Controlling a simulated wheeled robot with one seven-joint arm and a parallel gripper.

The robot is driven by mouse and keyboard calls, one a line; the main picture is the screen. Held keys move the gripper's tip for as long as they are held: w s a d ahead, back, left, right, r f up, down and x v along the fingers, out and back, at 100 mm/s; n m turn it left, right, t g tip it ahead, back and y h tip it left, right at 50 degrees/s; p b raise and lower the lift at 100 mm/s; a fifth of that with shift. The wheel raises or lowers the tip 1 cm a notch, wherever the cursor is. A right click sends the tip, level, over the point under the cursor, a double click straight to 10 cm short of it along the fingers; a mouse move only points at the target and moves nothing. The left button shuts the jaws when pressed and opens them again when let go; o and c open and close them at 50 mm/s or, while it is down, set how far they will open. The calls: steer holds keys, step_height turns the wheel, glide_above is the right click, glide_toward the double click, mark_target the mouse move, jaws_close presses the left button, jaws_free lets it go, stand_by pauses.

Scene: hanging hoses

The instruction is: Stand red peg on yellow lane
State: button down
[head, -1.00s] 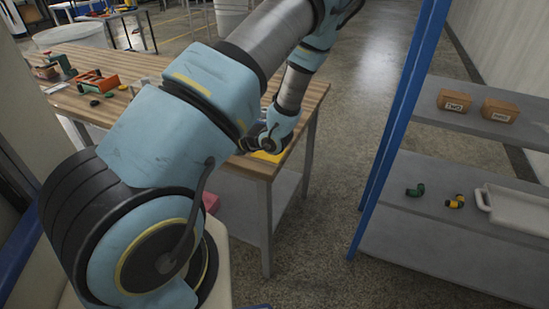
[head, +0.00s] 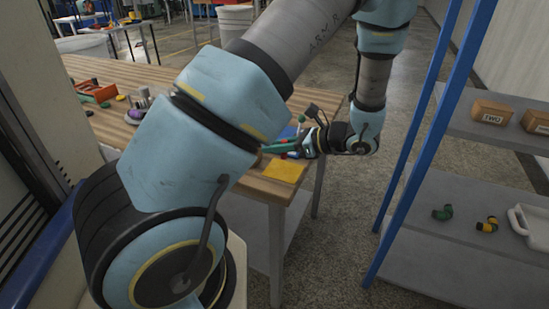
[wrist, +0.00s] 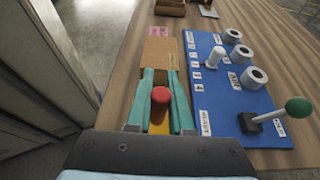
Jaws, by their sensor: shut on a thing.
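The red peg (wrist: 161,96) is between the two teal fingers of my gripper (wrist: 160,73) in the wrist view, and the fingers are shut on it. I look down on its rounded red top; its lower end is partly hidden. The yellow lane (wrist: 158,126) shows as a small patch below the peg. In the head view the yellow lane (head: 285,170) lies at the table's near right corner.
A brown patch (wrist: 160,55) with a pink label (wrist: 160,32) lies beyond my fingertips. A blue panel (wrist: 225,95) with white knobs and a green-balled lever (wrist: 297,107) is close on the right. A blue-framed shelf (head: 460,225) stands right of the table.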

mark_target(274, 168)
steer(key=shift+f, duration=2)
steer(key=shift+f, duration=0.1)
steer(key=c, duration=0.8)
jaws_free()
steer(key=shift+p, duration=0.3)
steer(key=b+v, duration=0.2)
steer(key=v, duration=1)
steer(key=shift+b, duration=0.4)
